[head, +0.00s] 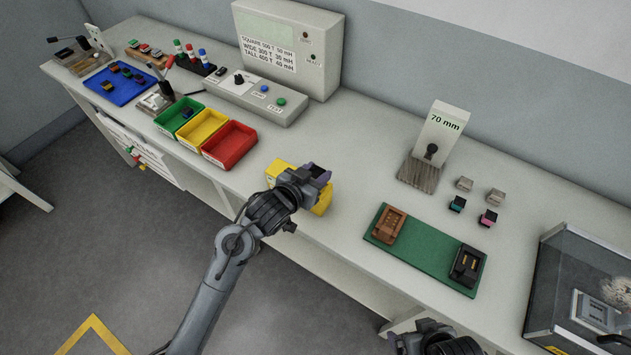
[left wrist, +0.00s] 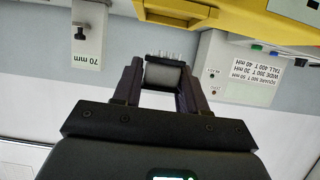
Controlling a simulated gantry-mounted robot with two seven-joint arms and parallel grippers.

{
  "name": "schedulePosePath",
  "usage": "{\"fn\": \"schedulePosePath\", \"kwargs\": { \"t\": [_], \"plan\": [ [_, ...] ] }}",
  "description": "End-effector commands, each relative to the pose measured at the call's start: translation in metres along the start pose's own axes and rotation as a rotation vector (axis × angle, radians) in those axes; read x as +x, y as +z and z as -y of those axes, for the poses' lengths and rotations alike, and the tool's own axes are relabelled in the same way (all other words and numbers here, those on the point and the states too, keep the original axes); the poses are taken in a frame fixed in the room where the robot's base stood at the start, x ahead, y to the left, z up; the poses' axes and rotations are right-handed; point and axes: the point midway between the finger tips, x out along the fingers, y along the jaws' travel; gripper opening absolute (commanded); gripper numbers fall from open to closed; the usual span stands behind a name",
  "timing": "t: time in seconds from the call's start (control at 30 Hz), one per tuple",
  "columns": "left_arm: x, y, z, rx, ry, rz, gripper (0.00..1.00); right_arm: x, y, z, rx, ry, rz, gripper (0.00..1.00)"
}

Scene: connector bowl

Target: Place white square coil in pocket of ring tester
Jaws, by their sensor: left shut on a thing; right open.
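My left gripper (head: 318,174) is above a yellow device (head: 322,203) at the front of the bench and hides part of it. In the left wrist view, the left gripper (left wrist: 160,85) is shut on a small pale grey-white coil (left wrist: 162,76) with several thin pins on its far side. The coil is held between the two dark fingers, and the yellow device (left wrist: 240,14) is beyond it at the top. Any pocket in the device cannot be made out. My right gripper (head: 432,335) is open at the bottom edge of the head view, partly cut off.
A green board (head: 425,248) with a brown socket (head: 387,224) and black socket (head: 467,264) lies to the right. Several small coils (head: 465,183) stand behind it, near a 70 mm stand (head: 438,135). Coloured bins (head: 230,145) and a grey tester console (head: 290,45) are left and behind.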

Motion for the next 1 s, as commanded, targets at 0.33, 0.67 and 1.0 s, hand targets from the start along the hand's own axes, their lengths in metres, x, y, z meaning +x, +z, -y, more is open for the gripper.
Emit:
{"fn": "schedulePosePath", "kwargs": {
  "t": [0.33, 0.67, 1.0],
  "plan": [
    [0.012, 0.031, 0.000, 0.001, 0.000, 0.001, 0.12, 0.007, 0.002, 0.002, 0.008, -0.007, -0.001, 1.00],
    [0.013, 0.034, 0.000, 0.000, 0.000, 0.002, 0.12, 0.007, 0.002, 0.003, 0.010, -0.009, -0.001, 1.00],
    [0.015, 0.040, -0.001, 0.000, 0.001, 0.008, 0.67, 0.007, 0.002, 0.002, 0.006, -0.006, -0.001, 1.00]
  ]
}}
